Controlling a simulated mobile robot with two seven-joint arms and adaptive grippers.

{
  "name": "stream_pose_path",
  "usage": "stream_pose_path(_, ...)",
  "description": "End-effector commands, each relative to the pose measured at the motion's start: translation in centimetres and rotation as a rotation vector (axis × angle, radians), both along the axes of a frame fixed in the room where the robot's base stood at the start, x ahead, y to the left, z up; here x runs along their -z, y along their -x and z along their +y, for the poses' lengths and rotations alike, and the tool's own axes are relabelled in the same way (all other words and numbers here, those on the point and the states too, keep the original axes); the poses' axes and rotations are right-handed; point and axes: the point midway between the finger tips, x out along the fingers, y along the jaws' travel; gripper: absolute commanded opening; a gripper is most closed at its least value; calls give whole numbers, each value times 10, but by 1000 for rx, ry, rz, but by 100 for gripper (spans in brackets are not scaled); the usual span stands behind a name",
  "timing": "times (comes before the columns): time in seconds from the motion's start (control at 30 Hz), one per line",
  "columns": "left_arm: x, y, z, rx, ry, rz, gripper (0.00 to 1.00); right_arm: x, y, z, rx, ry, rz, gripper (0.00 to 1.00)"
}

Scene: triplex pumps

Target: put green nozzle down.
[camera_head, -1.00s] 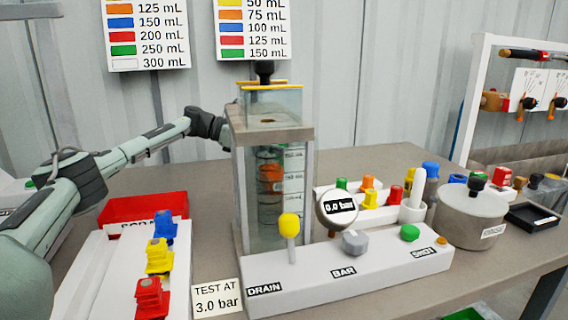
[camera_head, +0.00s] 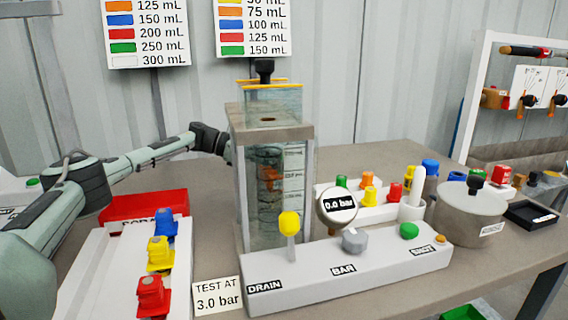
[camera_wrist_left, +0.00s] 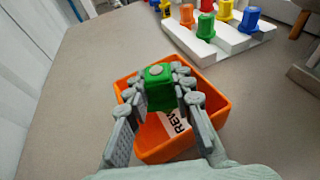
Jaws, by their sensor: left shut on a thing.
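The green nozzle (camera_wrist_left: 160,93) is between the fingers of my left gripper (camera_wrist_left: 157,80) in the left wrist view. The gripper is shut on it and holds it above an orange bin (camera_wrist_left: 219,102) with a white label that is partly hidden. I cannot tell whether the nozzle touches the bin. In the head view my left arm reaches behind the glass test tank (camera_head: 272,190), and the gripper and nozzle are hidden there. An orange shape shows through the glass. My right gripper is not in view.
The white pump base (camera_head: 345,272) stands in front of the tank, with a gauge reading 0.0 bar. A red scrap bin (camera_head: 145,207) and a white rack (camera_head: 105,270) are at left. A white nozzle rack (camera_wrist_left: 205,42) stands beyond the orange bin. Bare table (camera_wrist_left: 75,110) lies left of that bin.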

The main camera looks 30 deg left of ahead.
Motion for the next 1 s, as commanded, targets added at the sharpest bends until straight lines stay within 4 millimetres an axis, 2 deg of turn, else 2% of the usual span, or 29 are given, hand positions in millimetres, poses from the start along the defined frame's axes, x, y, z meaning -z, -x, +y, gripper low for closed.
stream_pose_path(0.1, 1, 0, 0, 0, 1, -1, 0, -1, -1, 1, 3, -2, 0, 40)
stream_pose_path(0.13, 1, 0, 0, 0, 0, 0, 26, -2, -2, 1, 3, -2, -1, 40)
stream_pose_path(0.27, 1, 0, 0, 0, 0, 0, 43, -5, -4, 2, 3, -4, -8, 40)
stream_pose_path(0.67, -1, 0, 0, 0, 0, 0, 43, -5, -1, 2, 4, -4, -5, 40)
stream_pose_path(0.77, -3, 2, 5, -3, 0, -1, 43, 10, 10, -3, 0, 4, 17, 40)
stream_pose_path(1.0, -16, 28, 46, -6, 0, -2, 43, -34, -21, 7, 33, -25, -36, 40)
